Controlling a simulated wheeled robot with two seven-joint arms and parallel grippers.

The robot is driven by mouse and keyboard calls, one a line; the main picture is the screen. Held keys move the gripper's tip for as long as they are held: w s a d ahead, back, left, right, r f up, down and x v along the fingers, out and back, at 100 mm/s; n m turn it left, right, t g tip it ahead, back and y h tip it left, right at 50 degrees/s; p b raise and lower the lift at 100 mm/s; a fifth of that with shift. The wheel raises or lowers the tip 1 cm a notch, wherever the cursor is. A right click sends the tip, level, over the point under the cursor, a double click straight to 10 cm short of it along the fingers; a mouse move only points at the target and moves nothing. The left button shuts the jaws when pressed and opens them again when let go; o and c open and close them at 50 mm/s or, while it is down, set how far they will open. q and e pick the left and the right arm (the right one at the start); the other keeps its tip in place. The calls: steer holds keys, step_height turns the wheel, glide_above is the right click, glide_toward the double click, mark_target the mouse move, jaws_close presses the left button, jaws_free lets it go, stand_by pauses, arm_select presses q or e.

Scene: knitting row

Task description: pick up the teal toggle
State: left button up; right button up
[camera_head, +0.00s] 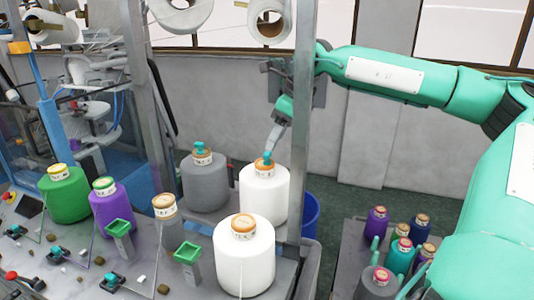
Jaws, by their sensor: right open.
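Small teal toggles show in several places. One teal toggle (267,159) is on the orange-topped cap of the rear white cone (264,192). Another lies on the cap of the grey cone (205,184). More sit on the grey panel, such as one at the front (112,281) and one at the left (16,231). My right gripper (271,151) points down just above the rear white cone's cap, with its fingertips close to the toggle there. It is open; the small gap and any contact cannot be made out. My left gripper is out of view.
A metal post (302,100) stands close to my right gripper. Around are a front white cone (244,262), a purple cone (112,211) and a green cone (64,197). A blue bin (311,214) is behind; small coloured cones fill a grey cart (345,250) at right.

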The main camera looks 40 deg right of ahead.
mark_target(269, 153)
steer(key=shift+p+x, duration=1.2)
steer(key=shift+x, duration=1.05)
steer(key=shift+w+f, duration=0.15)
steer(key=shift+f, duration=0.1)
steer(key=c, duration=0.9)
